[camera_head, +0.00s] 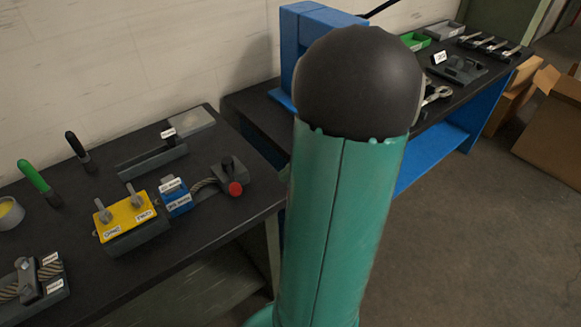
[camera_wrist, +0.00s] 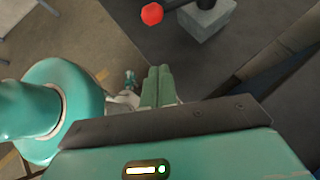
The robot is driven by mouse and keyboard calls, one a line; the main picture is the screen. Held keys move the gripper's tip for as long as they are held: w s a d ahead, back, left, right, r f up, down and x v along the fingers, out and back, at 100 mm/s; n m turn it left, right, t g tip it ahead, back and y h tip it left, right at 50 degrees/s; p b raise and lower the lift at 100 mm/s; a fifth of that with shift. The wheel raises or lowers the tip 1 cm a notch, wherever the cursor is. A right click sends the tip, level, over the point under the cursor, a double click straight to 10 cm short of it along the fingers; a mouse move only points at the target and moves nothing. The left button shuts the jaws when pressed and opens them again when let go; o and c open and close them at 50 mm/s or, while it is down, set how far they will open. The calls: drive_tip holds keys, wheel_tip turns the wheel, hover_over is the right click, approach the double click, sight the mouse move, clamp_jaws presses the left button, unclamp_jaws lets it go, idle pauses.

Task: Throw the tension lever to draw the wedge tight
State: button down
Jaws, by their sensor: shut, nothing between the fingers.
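The tension lever's red knob (camera_head: 235,188) shows at the right end of the left bench, beside a grey block (camera_head: 229,171). In the wrist view the red knob (camera_wrist: 152,14) is at the top edge, on a dark bar running to a pale grey block (camera_wrist: 207,18). My gripper (camera_wrist: 158,70) shows its two green fingers pressed together, shut and empty. The fingers lie below the knob in that picture, apart from it. A twisted cable (camera_head: 203,184) runs from the grey block to a labelled blue block (camera_head: 175,196). I cannot tell which part is the wedge.
A yellow-topped block with two pegs (camera_head: 125,216) sits left of the blue block. A grey channel (camera_head: 152,162) lies behind it. Green and black handled tools (camera_head: 35,178) stand at the left. My arm covers the middle of the head view. A second bench (camera_head: 440,110) stands behind.

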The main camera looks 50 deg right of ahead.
drive_tip(key=x, duration=0.5)
drive_tip(key=shift+w+a+f, duration=0.15)
drive_tip(key=w+a, duration=0.2)
drive_tip(key=shift+w+a, duration=0.25)
drive_tip(key=shift+a, duration=0.05)
drive_tip(key=shift+w+a+r, duration=0.25)
drive_tip(key=shift+w, duration=0.05)
